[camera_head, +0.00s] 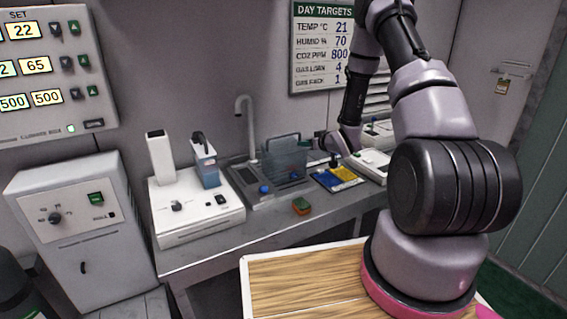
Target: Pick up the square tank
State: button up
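A clear blue-grey square tank (284,157) stands upright at the sink on the counter, right of the tap. My arm reaches down from the upper right. My gripper (319,141) is at the tank's right side, close to its upper right edge. The gripper is small in this view, and I cannot tell whether its fingers touch the tank or are open or shut.
A curved tap (248,125) rises behind the sink unit (246,188). A white device (197,212) with a blue container (207,168) stands to the left. A blue-and-yellow pad (338,181) lies to the right.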

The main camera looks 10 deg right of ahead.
jog(key=x, duration=0.5)
jog(key=shift+w+f, duration=0.15)
jog(key=shift+w, duration=0.05)
grip_shut()
dwell(1.2)
